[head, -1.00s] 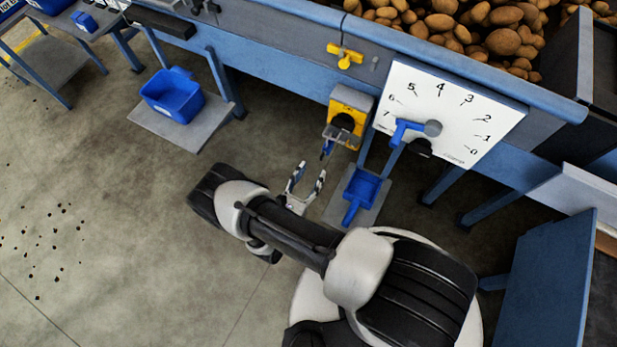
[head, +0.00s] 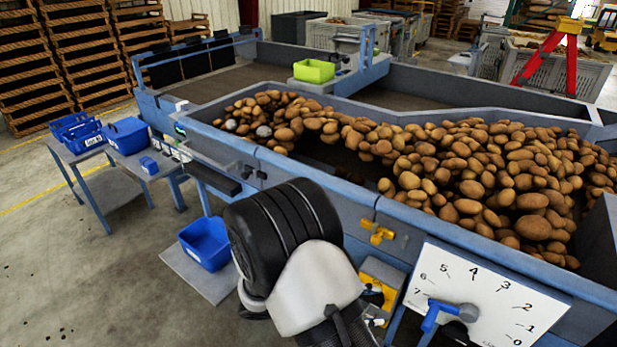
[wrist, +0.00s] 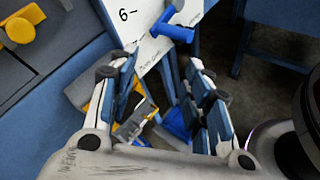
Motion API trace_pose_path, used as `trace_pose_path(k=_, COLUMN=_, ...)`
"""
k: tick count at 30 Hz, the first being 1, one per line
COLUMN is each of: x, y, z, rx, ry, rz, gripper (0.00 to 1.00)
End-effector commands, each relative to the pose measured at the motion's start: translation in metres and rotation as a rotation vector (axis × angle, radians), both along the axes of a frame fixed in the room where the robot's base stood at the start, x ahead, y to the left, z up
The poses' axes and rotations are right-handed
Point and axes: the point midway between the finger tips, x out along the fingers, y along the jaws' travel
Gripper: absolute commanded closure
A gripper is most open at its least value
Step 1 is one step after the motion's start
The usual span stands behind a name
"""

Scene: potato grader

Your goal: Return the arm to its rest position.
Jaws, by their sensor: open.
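My gripper (wrist: 162,80) shows in the wrist view with its two blue-padded fingers spread apart and nothing held between them. In the head view my arm stands large in front of the grader's side, and the gripper itself is mostly hidden behind it. In the wrist view a white dial plate (wrist: 138,18) with a blue-handled lever (wrist: 173,27) lies beyond the fingertips. A yellow holder (wrist: 82,92) and a blue scoop (wrist: 177,124) show partly behind the fingers.
The grader (head: 450,240) holds a heap of potatoes (head: 470,165). A yellow knob (head: 377,234) and the dial plate (head: 480,300) are on its side, close to my arm. Open floor (head: 90,270) lies at the left.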

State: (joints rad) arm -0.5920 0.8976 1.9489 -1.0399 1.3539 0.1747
Motion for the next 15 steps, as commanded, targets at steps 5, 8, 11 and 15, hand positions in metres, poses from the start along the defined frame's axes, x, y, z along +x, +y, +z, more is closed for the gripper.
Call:
trace_pose_path(k=5, x=-0.028, y=-0.024, z=0.060, rx=0.213, ry=-0.105, rz=-0.228, gripper=0.55)
trace_pose_path(k=8, x=-0.047, y=-0.033, z=0.086, rx=0.336, ry=-0.171, rz=-0.341, gripper=0.55)
trace_pose_path(k=11, x=-0.068, y=-0.039, z=0.109, rx=0.462, ry=-0.241, rz=-0.447, gripper=0.55)
trace_pose_path(k=15, x=-0.097, y=-0.042, z=0.138, rx=0.643, ry=-0.353, rz=-0.579, gripper=0.55)
